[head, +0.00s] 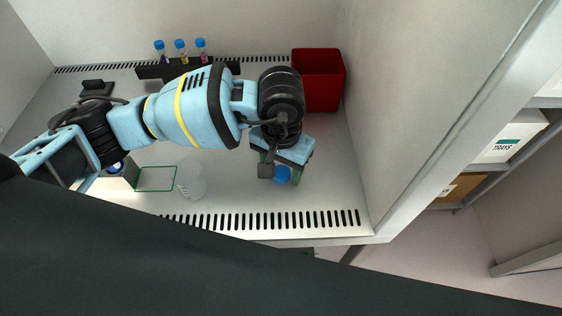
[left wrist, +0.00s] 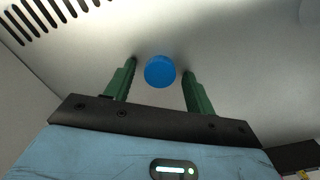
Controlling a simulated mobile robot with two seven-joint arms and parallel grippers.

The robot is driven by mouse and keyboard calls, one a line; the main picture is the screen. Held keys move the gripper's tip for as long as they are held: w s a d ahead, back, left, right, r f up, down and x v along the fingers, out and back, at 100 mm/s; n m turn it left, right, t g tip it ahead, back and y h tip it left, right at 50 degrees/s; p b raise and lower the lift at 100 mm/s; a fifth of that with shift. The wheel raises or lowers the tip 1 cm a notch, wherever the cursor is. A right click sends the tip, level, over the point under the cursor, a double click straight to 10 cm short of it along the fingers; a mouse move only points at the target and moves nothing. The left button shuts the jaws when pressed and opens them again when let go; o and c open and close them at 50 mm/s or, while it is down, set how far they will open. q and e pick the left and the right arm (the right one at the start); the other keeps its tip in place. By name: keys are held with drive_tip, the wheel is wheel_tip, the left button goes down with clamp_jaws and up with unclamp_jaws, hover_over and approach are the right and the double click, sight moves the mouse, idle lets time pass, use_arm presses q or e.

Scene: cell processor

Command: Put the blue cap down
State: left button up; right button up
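The blue cap (head: 282,175) is a small round disc at the front right of the pale work surface. In the left wrist view the cap (left wrist: 160,71) sits between the two green fingers of my left gripper (left wrist: 160,66). A narrow gap shows on each side, so the fingers look open around it and not touching it. The cap appears to rest on the surface. In the head view my left gripper (head: 280,170) points down over the cap and partly hides it. My right gripper is in neither view.
A clear container (head: 190,182) stands left of the gripper, beside a green square outline (head: 156,179). A red bin (head: 318,80) is at the back right. A dark rack (head: 152,72) with blue-capped tubes is at the back. A slotted grille (head: 262,220) runs along the front edge.

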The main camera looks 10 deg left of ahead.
sight(281, 172)
use_arm(q)
wheel_tip(281, 172, up, 13)
idle(0.8)
